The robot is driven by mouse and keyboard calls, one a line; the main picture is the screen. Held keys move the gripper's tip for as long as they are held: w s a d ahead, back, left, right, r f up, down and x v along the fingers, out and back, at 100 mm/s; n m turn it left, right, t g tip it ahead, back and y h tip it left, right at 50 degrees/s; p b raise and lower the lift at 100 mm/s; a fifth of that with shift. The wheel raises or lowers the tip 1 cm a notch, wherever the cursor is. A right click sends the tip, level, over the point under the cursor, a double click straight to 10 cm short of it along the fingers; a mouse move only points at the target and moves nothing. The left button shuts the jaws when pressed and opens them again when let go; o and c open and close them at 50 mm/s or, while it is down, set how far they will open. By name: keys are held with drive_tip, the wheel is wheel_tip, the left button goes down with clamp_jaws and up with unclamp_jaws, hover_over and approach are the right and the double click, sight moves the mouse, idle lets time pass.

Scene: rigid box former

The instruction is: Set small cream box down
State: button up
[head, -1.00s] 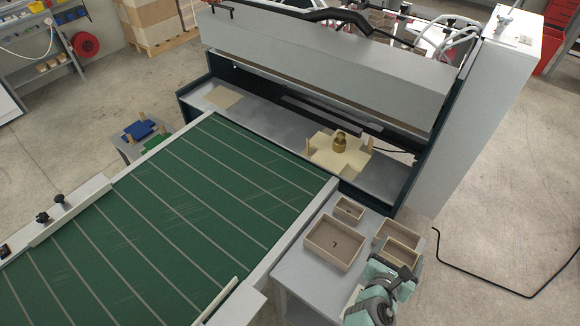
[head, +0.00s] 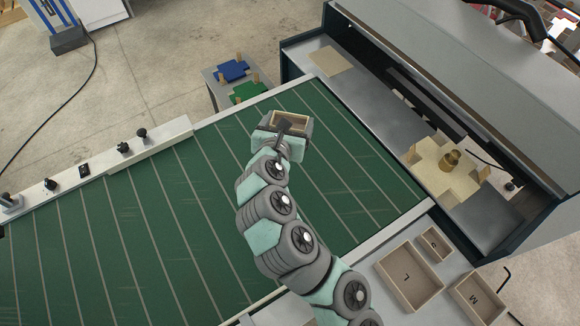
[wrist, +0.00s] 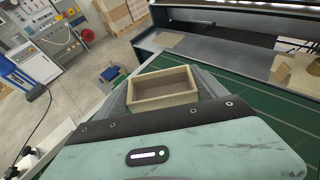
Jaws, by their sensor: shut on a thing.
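The small cream box (head: 294,120) is an open tray with pale walls, over the far part of the green conveyor (head: 170,235). My gripper (head: 284,128) is shut on it, and my arm reaches over the belt from the lower right. In the wrist view the box (wrist: 165,101) sits upright between the grey fingers, its inside empty. I cannot tell whether its underside touches the belt; the gripper hides it.
Boxes marked L (head: 410,302) and M (head: 476,303), with a smaller box (head: 432,244), stand at lower right. The machine bed (head: 370,108) holds a cream cross-shaped blank (head: 432,172). Blue (head: 232,70) and green (head: 249,91) pieces lie on a side stand. The belt left of my arm is clear.

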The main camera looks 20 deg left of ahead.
sight(289, 171)
wheel_tip(289, 171, down, 20)
drive_tip(key=shift+r+b, duration=0.2)
drive_tip(key=shift+b, duration=0.9)
drive_tip(key=shift+f, duration=0.1)
drive_tip(key=o, duration=1.4)
drive_tip(key=shift+s+r, duration=0.2)
drive_tip(key=shift+r, duration=0.05)
drive_tip(key=v, duration=1.1)
drive_tip(key=shift+s+d+r, duration=0.1)
drive_tip(key=shift+s, duration=0.15)
